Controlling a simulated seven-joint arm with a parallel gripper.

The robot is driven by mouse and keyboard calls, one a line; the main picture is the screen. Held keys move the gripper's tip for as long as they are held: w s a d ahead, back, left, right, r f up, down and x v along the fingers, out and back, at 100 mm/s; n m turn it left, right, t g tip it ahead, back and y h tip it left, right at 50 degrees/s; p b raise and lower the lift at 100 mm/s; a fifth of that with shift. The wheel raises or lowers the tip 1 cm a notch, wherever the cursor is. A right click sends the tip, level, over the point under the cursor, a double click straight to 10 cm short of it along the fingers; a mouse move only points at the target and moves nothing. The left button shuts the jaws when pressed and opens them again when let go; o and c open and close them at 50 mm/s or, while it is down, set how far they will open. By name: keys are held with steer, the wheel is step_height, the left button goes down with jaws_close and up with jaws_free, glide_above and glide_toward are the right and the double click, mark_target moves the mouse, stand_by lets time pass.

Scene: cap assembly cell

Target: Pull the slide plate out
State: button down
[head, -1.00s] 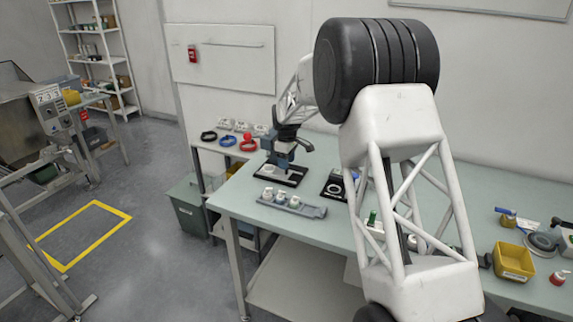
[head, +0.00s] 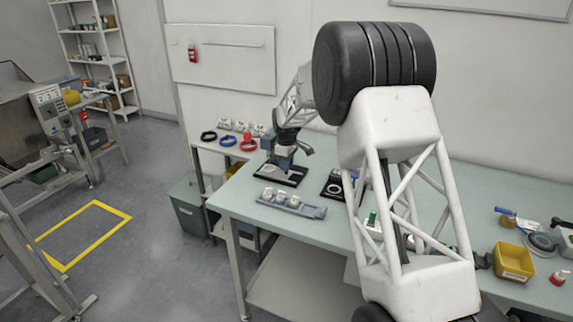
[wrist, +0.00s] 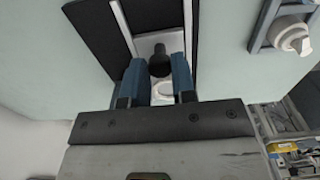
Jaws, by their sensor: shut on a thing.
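The slide plate (wrist: 146,43) is pale and lies between light rails in a black base (wrist: 98,38). A dark upright knob (wrist: 159,50) stands on the plate. In the wrist view my gripper (wrist: 157,66) has its blue fingers on either side of the knob and is shut on it. A white ring shape on the plate shows between the fingers, partly hidden. In the head view my gripper (head: 283,167) is down over the black base (head: 291,181) at the table's left end; the knob is hidden there.
A grey tray (head: 314,211) with white caps lies in front of the base; its corner shows at the wrist view's upper right. A second black fixture (head: 331,189) stands to the right. A shelf with coloured rings (head: 229,140) stands behind left. A yellow bin (head: 514,262) sits far right.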

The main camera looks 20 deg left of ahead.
steer(key=shift+d, duration=4.45)
steer(key=c, duration=0.9)
jaws_free()
steer(key=shift+c, duration=0.2)
steer(key=shift+r, duration=0.15)
step_height(320, 180, up, 8)
steer(key=shift+f, duration=0.25)
